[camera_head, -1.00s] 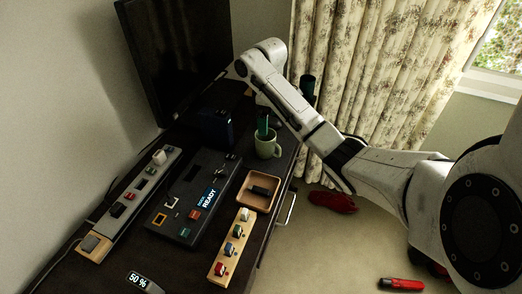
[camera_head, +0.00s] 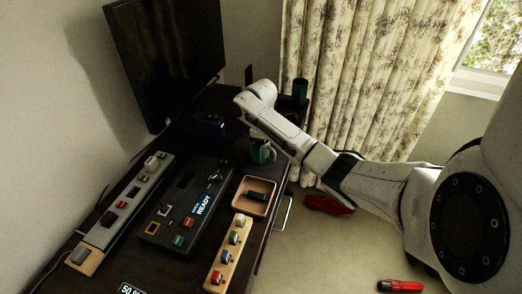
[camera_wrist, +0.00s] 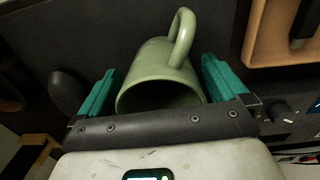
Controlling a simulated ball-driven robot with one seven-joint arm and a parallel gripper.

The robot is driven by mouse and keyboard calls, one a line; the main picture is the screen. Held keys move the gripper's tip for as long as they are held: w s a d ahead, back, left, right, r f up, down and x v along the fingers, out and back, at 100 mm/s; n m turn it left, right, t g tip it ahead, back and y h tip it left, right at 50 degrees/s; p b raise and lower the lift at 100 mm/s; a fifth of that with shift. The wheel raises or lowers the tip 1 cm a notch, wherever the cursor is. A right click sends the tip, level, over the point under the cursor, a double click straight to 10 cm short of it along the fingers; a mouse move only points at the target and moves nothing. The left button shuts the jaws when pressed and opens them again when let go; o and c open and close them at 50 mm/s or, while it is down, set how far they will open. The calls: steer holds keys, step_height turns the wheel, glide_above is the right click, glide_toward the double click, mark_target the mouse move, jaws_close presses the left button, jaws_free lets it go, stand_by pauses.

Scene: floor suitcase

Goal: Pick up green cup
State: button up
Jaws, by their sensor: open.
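The pale green cup (camera_wrist: 163,72) has its handle toward the top of the wrist view. It stands on the dark desk, and in the head view the cup (camera_head: 270,155) is partly hidden by my arm and gripper. My gripper (camera_wrist: 160,66) is open, with one teal finger on each side of the cup. The cup's body lies between the fingers; I cannot tell if they touch it.
A wooden tray (camera_head: 238,201) with a black item sits close to the cup. A control box (camera_head: 160,235), a switch strip (camera_head: 100,235) and a button strip (camera_head: 214,283) fill the desk's near part.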

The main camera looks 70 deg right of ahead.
steer(key=shift+f, duration=0.25)
steer(key=shift+c, duration=0.4)
steer(key=c, duration=1)
steer(key=shift+r, duration=0.1)
